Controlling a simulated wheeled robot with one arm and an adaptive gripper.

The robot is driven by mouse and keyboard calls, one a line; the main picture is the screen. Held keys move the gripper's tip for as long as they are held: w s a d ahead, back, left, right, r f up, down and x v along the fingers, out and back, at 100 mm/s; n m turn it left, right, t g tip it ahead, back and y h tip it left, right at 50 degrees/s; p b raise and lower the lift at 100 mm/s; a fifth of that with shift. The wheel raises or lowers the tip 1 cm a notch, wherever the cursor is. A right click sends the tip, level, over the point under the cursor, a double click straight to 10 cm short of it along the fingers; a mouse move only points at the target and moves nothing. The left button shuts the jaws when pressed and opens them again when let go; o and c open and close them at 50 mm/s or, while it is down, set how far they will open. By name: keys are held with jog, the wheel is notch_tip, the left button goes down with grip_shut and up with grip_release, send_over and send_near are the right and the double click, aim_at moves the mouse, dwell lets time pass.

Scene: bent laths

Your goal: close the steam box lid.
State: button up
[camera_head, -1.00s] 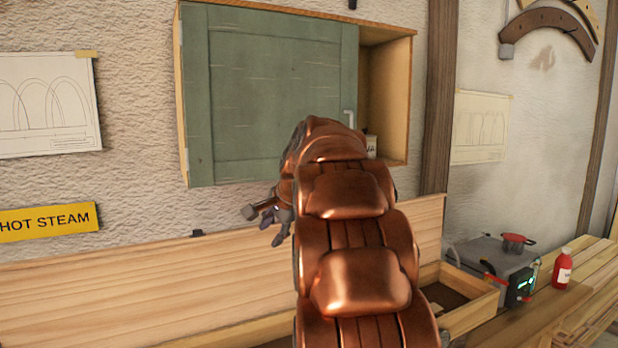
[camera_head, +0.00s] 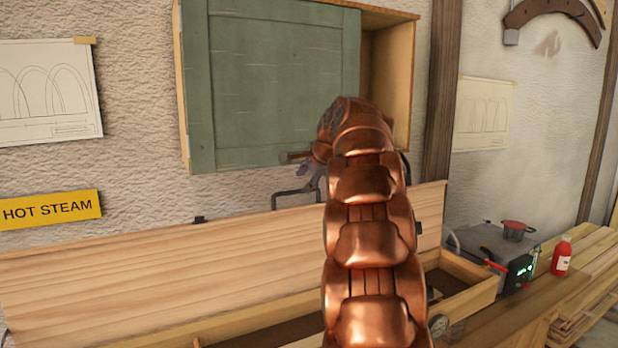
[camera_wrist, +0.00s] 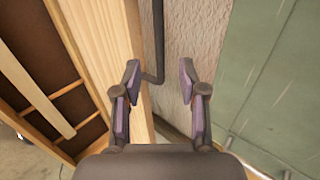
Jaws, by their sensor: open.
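The steam box lid (camera_head: 150,265) is a long pale wooden board, standing open along the wall. It also shows in the wrist view (camera_wrist: 98,40). A dark bar handle (camera_head: 285,196) rises above its top edge; in the wrist view the bar (camera_wrist: 153,40) runs between and beyond my fingertips. The steam box (camera_head: 250,312) lies below, partly hidden by my arm; its dark interior with wooden slats shows in the wrist view (camera_wrist: 40,75). My gripper (camera_head: 312,172) is open beside the handle, partly hidden by my wrist. In the wrist view its fingertips (camera_wrist: 158,76) are apart, with nothing gripped.
A green-doored wall cabinet (camera_head: 280,85) hangs just above my gripper. A yellow HOT STEAM sign (camera_head: 50,210) is on the wall at left.

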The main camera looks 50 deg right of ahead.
aim_at(297, 191)
jog(key=shift+p+x, duration=0.5)
jog(key=shift+x, duration=3.35)
grip_shut()
